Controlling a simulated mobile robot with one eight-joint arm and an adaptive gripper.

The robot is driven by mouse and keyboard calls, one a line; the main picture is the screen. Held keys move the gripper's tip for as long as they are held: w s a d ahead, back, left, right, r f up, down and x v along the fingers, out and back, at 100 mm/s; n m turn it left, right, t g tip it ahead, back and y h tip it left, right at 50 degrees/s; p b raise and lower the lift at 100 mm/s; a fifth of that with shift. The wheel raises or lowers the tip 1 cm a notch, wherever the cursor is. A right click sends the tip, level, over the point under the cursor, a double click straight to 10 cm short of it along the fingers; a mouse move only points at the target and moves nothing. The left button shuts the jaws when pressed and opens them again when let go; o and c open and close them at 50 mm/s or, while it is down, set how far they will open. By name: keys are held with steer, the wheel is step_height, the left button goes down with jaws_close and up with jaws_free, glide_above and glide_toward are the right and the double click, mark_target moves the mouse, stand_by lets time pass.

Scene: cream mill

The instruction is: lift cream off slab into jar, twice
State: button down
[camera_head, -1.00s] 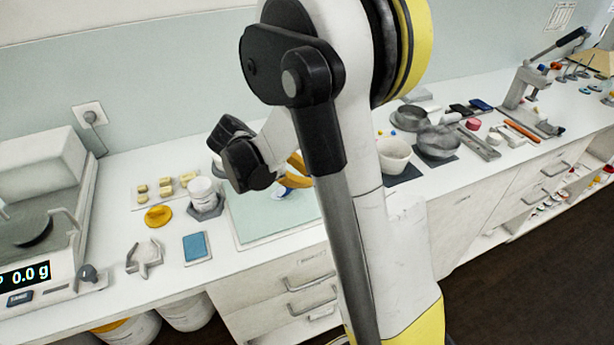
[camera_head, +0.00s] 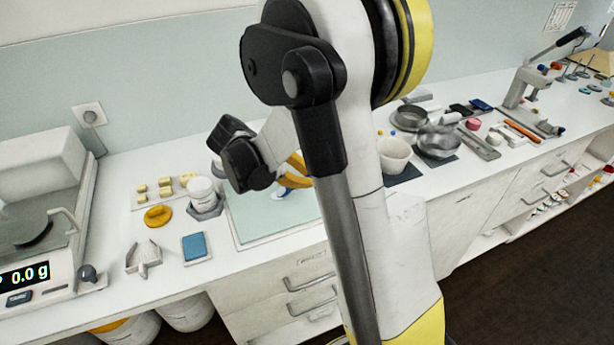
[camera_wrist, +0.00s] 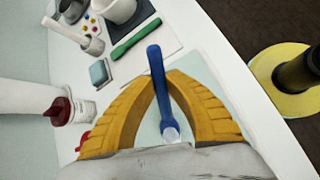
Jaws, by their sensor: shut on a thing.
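My gripper (camera_wrist: 160,82) has two yellow fingers shut on a blue spatula (camera_wrist: 155,62). The spatula's pale end (camera_wrist: 171,134) shows between the fingers in the wrist view. In the head view my gripper (camera_head: 297,172) is low over the pale green slab (camera_head: 262,222), partly hidden behind my arm. A bit of blue and white shows under the fingers there; I cannot tell whether it touches the slab or how much cream it carries. The white open jar (camera_head: 202,190) stands in a grey holder just left of the slab. A yellow lid (camera_head: 158,215) lies left of the jar.
A balance (camera_head: 40,230) reading 0.0 g stands at the far left. A blue pad (camera_head: 194,246) and a pale bracket (camera_head: 143,258) lie at the counter's front.

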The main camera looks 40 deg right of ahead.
steer(key=shift+r, duration=0.1)
steer(key=shift+r+p, duration=2.1)
steer(key=shift+r, duration=0.85)
steer(key=shift+w, duration=0.1)
